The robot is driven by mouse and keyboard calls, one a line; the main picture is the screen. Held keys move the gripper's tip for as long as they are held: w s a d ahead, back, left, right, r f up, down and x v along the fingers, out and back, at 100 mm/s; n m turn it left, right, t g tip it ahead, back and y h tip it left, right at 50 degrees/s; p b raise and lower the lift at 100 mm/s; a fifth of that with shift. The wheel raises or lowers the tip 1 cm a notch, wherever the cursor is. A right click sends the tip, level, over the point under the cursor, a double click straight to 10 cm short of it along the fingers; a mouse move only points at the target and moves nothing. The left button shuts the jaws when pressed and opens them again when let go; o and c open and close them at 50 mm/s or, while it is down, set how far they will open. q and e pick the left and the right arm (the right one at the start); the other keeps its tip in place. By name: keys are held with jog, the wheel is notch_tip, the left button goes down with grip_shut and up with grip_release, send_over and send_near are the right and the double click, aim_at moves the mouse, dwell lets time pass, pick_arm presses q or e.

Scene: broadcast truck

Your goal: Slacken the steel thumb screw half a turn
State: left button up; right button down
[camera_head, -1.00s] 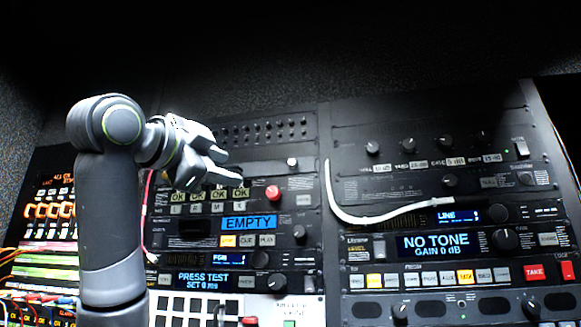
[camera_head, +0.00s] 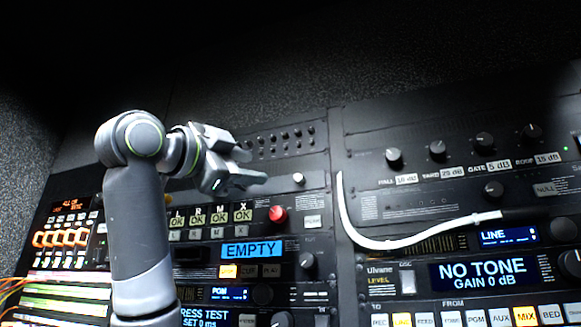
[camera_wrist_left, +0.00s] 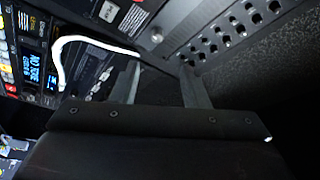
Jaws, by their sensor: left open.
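The steel thumb screw (camera_head: 298,178) is a small pale round knob at the upper right of the left-hand rack panel. It also shows in the left wrist view (camera_wrist_left: 157,36), beyond the fingertips and between their lines. My left gripper (camera_head: 258,167) is open and empty, its fingers pointing right toward the screw with a gap left between. In the left wrist view the two fingers (camera_wrist_left: 160,70) are spread apart with nothing between them. My right gripper is not in view.
A red button (camera_head: 277,214) sits just below the screw. A white cable (camera_head: 400,243) loops across the right-hand panel. A row of dark sockets (camera_wrist_left: 228,35) lies near the screw. An "EMPTY" display (camera_head: 249,250) and "NO TONE" display (camera_head: 483,272) are lit. Orange cables (camera_head: 62,239) hang at left.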

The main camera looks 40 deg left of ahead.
pick_arm(q)
jog(key=p, duration=0.2)
send_near(296, 179)
jog(key=p+x, duration=0.3)
jog(key=x, duration=0.4)
jog(key=shift+w+r, duration=0.15)
jog(key=shift+r, duration=0.1)
jog(key=shift+w+r, duration=0.1)
jog(key=shift+w, duration=0.4)
jog(key=shift+w+p, duration=0.3)
jog(key=shift+w, duration=0.05)
jog(key=shift+s, duration=0.1)
grip_shut()
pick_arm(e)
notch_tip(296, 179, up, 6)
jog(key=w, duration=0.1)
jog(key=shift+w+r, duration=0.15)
